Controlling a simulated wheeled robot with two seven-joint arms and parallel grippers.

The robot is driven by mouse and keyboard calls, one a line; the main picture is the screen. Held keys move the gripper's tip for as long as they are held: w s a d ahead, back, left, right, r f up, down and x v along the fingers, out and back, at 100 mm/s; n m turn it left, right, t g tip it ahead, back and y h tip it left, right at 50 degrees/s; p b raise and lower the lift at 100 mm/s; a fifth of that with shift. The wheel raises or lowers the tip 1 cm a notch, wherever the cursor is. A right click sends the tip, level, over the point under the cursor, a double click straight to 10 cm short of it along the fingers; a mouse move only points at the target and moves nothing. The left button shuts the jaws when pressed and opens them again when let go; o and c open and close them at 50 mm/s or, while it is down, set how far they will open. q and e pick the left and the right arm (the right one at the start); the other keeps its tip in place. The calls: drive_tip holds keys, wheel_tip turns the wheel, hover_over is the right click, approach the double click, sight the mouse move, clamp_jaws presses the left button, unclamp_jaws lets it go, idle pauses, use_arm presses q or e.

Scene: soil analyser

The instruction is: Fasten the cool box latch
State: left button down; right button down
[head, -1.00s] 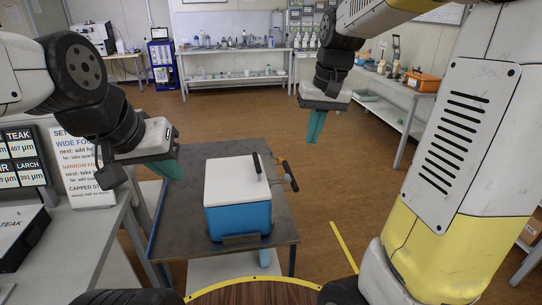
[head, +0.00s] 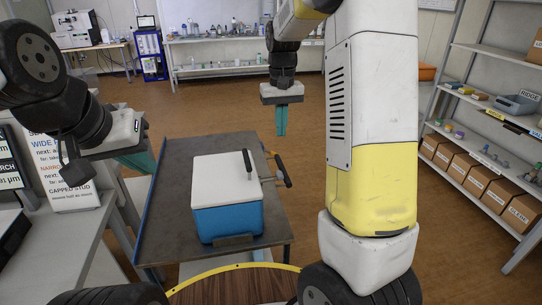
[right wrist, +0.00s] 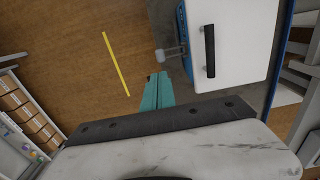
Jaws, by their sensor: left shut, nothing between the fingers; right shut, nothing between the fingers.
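The cool box (head: 227,218) has a blue body and a white lid (head: 220,180) that lies down on it. A dark handle (head: 249,167) stands on the lid. A dark-gripped lever, seemingly the latch (head: 283,172), sticks out from the box's right side. In the right wrist view the lid (right wrist: 236,42) and a grey side piece (right wrist: 172,53) show; whether it is fastened I cannot tell. My right gripper (head: 281,128) is shut and empty, beyond and right of the box, apart from it. My left gripper (head: 148,162) is shut and empty, left of the box.
The box stands on a dark-topped table (head: 185,165) with a raised blue left edge. A grey bench (head: 70,245) is at the left. Shelves with brown boxes (head: 470,176) stand at the right. Floor beyond the table is clear. A yellow strip (right wrist: 115,63) lies on the floor.

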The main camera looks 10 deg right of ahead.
sight(280, 172)
wheel_tip(280, 172, down, 14)
drive_tip(key=shift+r, duration=0.25)
idle(0.5)
